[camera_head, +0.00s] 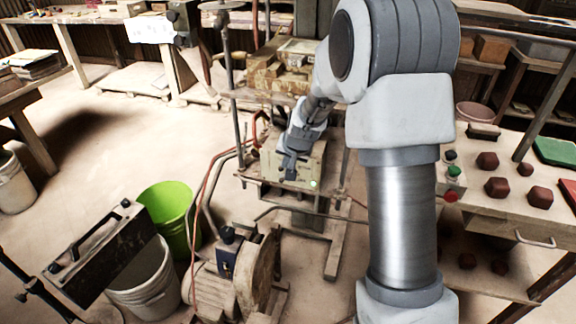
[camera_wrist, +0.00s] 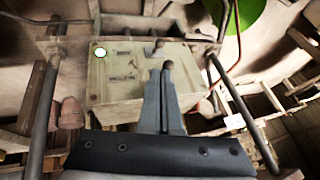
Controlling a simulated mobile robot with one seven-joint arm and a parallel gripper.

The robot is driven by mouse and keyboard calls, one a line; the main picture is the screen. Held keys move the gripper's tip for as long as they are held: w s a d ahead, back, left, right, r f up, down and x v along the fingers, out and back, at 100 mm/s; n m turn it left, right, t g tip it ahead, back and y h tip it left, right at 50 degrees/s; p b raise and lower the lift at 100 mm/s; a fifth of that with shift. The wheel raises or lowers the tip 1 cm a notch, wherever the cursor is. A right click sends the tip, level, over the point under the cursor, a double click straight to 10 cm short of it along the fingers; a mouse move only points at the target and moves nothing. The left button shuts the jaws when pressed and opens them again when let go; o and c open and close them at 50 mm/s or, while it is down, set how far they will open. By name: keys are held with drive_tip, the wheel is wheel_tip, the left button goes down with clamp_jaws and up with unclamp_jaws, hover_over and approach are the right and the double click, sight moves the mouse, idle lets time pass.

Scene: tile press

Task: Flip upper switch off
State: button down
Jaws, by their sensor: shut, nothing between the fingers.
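A pale control box (camera_head: 310,160) stands in the machine frame in the head view. The wrist view shows the box's panel (camera_wrist: 110,88) roughly upside down, with dark lettering and two small switches. The upper switch (camera_wrist: 168,65) appears as a dark knob right at my fingertips; contact and its position cannot be told. The other switch (camera_wrist: 158,46) is farther from my fingers.
Metal rods (camera_wrist: 40,110) of the machine frame flank the box. A red hose (camera_head: 208,185) runs to its left. A green bucket (camera_head: 168,205) and a motor (camera_head: 215,290) stand on the floor. A workbench (camera_head: 515,215) with dark blocks is at right.

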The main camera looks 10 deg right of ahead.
drive_tip(key=t+b, duration=0.1)
drive_tip(key=b, duration=0.1)
drive_tip(key=f+t+h+b, duration=0.1)
drive_tip(key=b, duration=0.1)
drive_tip(key=s+f+t+b, duration=0.1)
drive_tip(key=t+b, duration=0.1)
drive_tip(key=shift+a+n+h, duration=0.3)
drive_tip(key=shift+n+h, duration=0.1)
drive_tip(key=shift+w+d+r, duration=0.3)
drive_tip(key=shift+w, duration=0.25)
idle(0.4)
